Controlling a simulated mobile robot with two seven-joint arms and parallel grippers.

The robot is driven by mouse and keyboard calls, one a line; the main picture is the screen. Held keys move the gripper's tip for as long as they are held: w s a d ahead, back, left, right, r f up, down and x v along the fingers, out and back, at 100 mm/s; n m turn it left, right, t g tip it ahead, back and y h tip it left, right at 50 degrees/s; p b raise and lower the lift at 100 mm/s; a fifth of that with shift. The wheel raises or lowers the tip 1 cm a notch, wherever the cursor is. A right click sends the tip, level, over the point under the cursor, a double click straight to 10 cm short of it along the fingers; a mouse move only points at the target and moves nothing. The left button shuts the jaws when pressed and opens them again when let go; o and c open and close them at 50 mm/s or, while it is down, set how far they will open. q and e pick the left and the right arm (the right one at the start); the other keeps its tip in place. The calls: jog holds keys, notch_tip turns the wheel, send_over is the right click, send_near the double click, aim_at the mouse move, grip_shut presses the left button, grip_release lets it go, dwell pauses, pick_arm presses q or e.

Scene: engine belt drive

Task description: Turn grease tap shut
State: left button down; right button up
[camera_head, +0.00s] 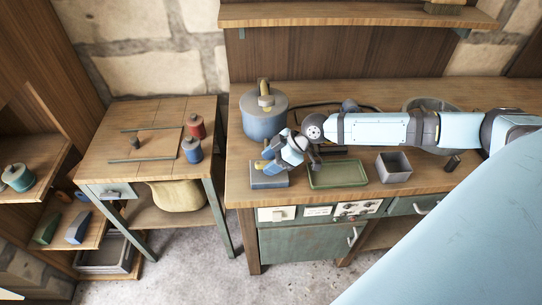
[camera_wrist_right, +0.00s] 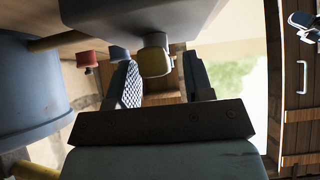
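The grease tap seems to be the small blue-grey block (camera_head: 269,180) with a yellowish part at the bench's left front, partly hidden by my gripper. In the right wrist view, a yellow rounded knob (camera_wrist_right: 155,62) sticks out from a grey block (camera_wrist_right: 140,14). My right gripper (camera_head: 267,160) is low over the small block in the head view. In the wrist view its two fingers (camera_wrist_right: 163,85) are spread, with the knob in line with the gap between them. I cannot tell whether they touch it. My left gripper is not in view.
A blue pot (camera_head: 263,121) with a brass top stands close behind my right gripper. A green tray (camera_head: 337,175) and a grey open box (camera_head: 394,167) lie to its right. A side table (camera_head: 110,150) with red and blue canisters stands left, across a gap.

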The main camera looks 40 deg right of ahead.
jog(key=b+v, duration=0.1)
jog(key=v, duration=1.3)
jog(key=shift+a+f, duration=0.1)
jog(key=shift+a, duration=0.05)
jog(key=s+a+f+m+t+p, duration=0.1)
jog(key=s+a+f+t+p, duration=0.1)
jog(key=a+f, duration=0.45)
jog(key=s+a+f+m+t+p, duration=0.1)
jog(key=a+f+p, duration=0.15)
jog(key=a, duration=0.65)
jog(key=s+a+f+m+t+h+p, duration=0.3)
jog(key=s+a+f+m+h+p, duration=0.1)
jog(key=s, duration=0.6)
jog(key=a+f+m, duration=0.1)
jog(key=m, duration=0.1)
jog(key=shift+s+f+m+h, duration=0.25)
jog(key=shift+s+m+h, duration=0.05)
jog(key=shift+s+m, duration=0.1)
